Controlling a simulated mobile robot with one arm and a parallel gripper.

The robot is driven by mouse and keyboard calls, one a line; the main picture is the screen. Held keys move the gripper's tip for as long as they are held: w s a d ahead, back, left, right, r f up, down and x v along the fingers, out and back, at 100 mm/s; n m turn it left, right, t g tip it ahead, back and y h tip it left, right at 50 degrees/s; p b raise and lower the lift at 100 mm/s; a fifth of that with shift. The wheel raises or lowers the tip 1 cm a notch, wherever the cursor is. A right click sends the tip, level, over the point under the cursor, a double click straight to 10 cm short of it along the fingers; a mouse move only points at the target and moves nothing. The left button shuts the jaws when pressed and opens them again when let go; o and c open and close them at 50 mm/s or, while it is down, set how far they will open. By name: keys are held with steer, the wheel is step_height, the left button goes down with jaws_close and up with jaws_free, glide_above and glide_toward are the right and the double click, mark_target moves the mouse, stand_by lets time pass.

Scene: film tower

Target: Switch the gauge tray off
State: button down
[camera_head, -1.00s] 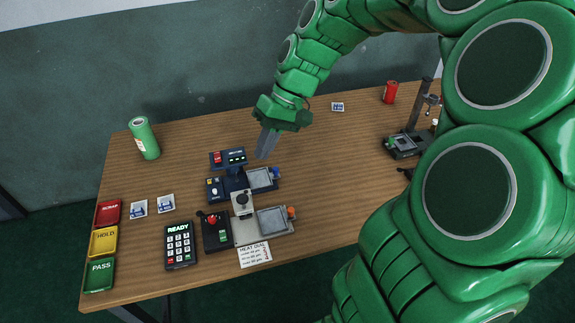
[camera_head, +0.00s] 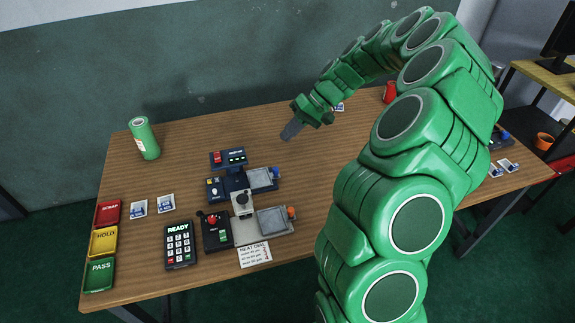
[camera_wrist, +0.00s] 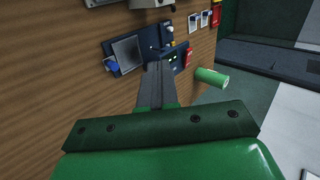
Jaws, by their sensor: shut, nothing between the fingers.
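A dark blue device (camera_head: 236,180) stands mid-table with a grey square tray (camera_head: 262,178) on its right. Its back panel (camera_head: 229,158) carries a red rocker switch (camera_head: 217,158) and a small display with green lights. In the wrist view the tray (camera_wrist: 127,52), green lights and red switch (camera_wrist: 188,59) also show. A grey device (camera_head: 245,232) with a second tray (camera_head: 273,220) is in front; I see no label telling which is the gauge tray. My gripper (camera_head: 287,136) is shut and empty, above the table, behind and right of the blue panel, touching nothing.
A black box with a red knob (camera_head: 212,230) and a READY keypad (camera_head: 179,243) stand front left. Red, yellow and green bins (camera_head: 103,243) line the left edge. A green can (camera_head: 145,140) stands at the back left. Bare table lies right of the devices.

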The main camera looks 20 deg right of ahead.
mark_target(264, 179)
steer(key=w+d+f+m+t, duration=0.1)
steer(key=w+d+f+m, duration=0.1)
steer(key=d+f, duration=0.9)
steer(key=shift+w+d+f+t, duration=0.3)
steer(key=shift+w+d+t, duration=0.1)
steer(key=shift+w+d, duration=0.15)
steer(key=shift+a, duration=0.1)
steer(key=x, duration=0.9)
steer(key=shift+a, duration=0.25)
steer(key=a, duration=0.3)
steer(key=shift+w+f, duration=0.25)
steer(key=shift+w, duration=0.05)
steer(key=shift+w+a, duration=0.1)
steer(key=shift+a, duration=0.55)
steer(key=a, duration=0.8)
steer(key=shift+a, duration=0.2)
